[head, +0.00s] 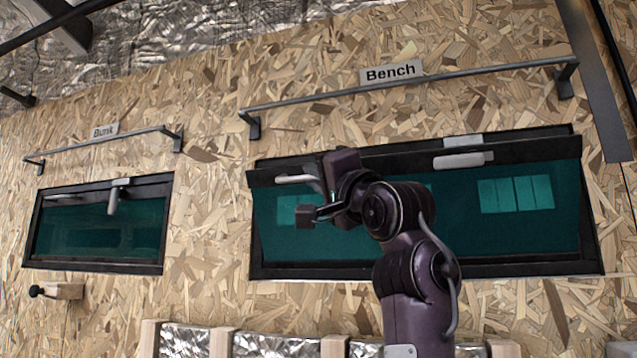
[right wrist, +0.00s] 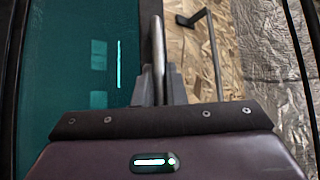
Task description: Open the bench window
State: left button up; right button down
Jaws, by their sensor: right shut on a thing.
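The bench window (head: 370,240) is a wide teal pane in a black frame, below the "Bench" sign (head: 394,72). Along its top bar are a left pale handle (head: 292,179) and a right pale handle (head: 463,160), both lying roughly level. My right gripper (head: 322,180) is at the left handle, its arm covering the middle of the pane. In the right wrist view, my right gripper (right wrist: 159,85) is shut on the left handle (right wrist: 158,55). I cannot tell how far the sash stands from its frame. My left gripper is not in view.
A dark rail (head: 410,88) runs across the chipboard wall above the bench window. The bunk window (head: 95,225) is at left, with its handle (head: 114,200) hanging down and its own rail above. Wooden battens (head: 220,343) with foil between them stand below.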

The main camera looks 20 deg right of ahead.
jog(key=c, duration=1.5)
grip_release()
jog(key=shift+s+f, duration=0.1)
jog(key=b+v, duration=0.4)
jog(key=v, duration=0.3)
jog(key=shift+s, duration=0.2)
jog(key=shift+f, duration=0.2)
